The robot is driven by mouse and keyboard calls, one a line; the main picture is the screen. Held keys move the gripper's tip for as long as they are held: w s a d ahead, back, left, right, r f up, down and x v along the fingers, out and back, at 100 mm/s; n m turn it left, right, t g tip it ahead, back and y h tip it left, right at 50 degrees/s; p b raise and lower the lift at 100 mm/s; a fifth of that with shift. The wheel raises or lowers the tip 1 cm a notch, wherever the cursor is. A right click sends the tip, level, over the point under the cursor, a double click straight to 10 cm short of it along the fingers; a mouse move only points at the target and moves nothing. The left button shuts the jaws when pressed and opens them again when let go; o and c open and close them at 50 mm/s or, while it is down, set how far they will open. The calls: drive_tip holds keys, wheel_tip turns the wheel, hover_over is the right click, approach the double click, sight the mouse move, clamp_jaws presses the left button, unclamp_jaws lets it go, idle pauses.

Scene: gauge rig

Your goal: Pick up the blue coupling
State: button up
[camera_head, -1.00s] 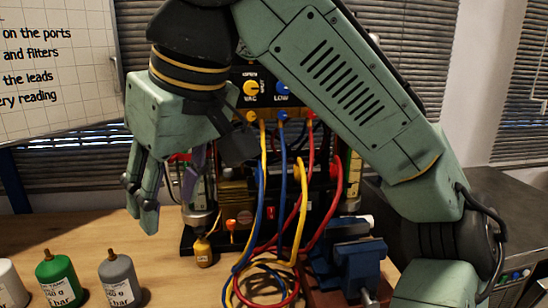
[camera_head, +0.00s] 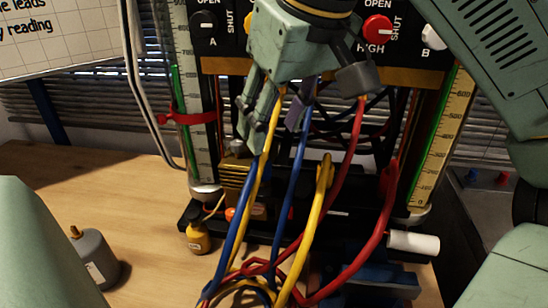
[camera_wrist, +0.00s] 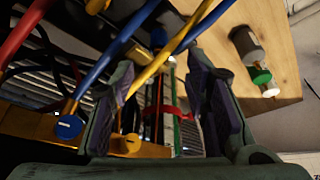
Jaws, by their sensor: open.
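The blue coupling at the top of the blue hose (camera_head: 291,175) is hidden behind my gripper (camera_head: 272,128) in the head view. In the wrist view the blue hose (camera_wrist: 105,66) runs down to a blue round piece with a white mark (camera_wrist: 68,127) on the brass bar, left of my fingers; I cannot tell whether that piece is the coupling or a knob. My gripper also shows in the wrist view (camera_wrist: 158,70), open, with nothing gripped. It is in front of the rig, close to the blue hose and the yellow hose (camera_head: 268,140).
A red hose (camera_head: 352,140) hangs at the right. Gauge columns (camera_head: 195,110) (camera_head: 437,130) flank the panel. A small yellow bottle (camera_head: 197,238) and a grey bottle (camera_head: 97,260) stand at the left. A blue vise (camera_head: 370,282) is in front. The bench's left side is mostly clear.

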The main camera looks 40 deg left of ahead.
sight(265, 158)
drive_tip(key=shift+x, duration=1.25)
drive_tip(key=shift+d+p+x, duration=0.2)
drive_tip(key=shift+p+x, duration=0.55)
drive_tip(key=shift+x, duration=2.2)
drive_tip(key=shift+c, duration=0.5)
clamp_jaws()
